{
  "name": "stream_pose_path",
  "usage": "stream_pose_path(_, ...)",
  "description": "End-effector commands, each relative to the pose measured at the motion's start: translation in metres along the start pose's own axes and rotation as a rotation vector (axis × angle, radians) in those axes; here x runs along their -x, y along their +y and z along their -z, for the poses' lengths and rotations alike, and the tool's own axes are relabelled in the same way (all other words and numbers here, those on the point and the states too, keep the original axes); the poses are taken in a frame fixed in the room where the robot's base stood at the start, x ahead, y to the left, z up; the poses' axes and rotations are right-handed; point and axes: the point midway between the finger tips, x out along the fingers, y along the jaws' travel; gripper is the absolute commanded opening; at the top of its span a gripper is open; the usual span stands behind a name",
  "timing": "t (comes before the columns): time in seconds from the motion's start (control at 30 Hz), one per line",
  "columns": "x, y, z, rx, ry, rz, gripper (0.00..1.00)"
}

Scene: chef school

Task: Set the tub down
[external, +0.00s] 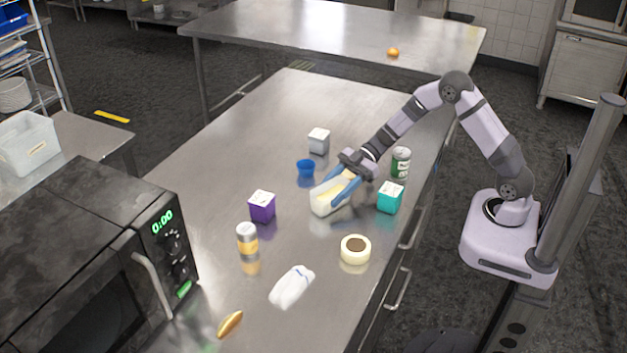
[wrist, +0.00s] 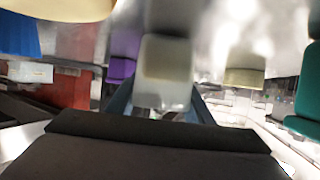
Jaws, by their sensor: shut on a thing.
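My gripper (external: 343,190), with blue fingers, is shut on a whitish tub (external: 325,201) with a pale yellow upper part. The tub looks tilted and is low over the metal counter (external: 220,160); I cannot tell whether its base touches. In the wrist view a whitish body that looks like the tub (wrist: 165,75) sits between the fingers, blurred, and my gripper's dark body hides what is below it.
Close by stand a blue cup (external: 306,168), a white-grey box (external: 319,141), a green can (external: 401,162), a teal box (external: 390,198) and a purple box (external: 262,206). The counter's far end is clear.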

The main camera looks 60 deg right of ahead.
Motion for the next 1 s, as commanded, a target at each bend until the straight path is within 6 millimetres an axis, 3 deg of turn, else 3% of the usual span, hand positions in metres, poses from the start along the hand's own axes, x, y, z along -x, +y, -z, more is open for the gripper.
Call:
stream_pose_path(0.2,-0.001,0.0,-0.002,0.0,0.001,0.0,0.17)
stream_pose_path(0.23,-0.001,0.0,-0.003,0.0,0.0,0.0,0.51)
stream_pose_path(0.3,-0.001,0.0,-0.002,0.0,0.0,0.0,0.65)
stream_pose_path(0.7,0.001,0.0,0.001,0.001,0.0,0.0,0.65)
stream_pose_path(1.0,0.039,0.001,-0.001,0.001,0.0,-0.004,0.65)
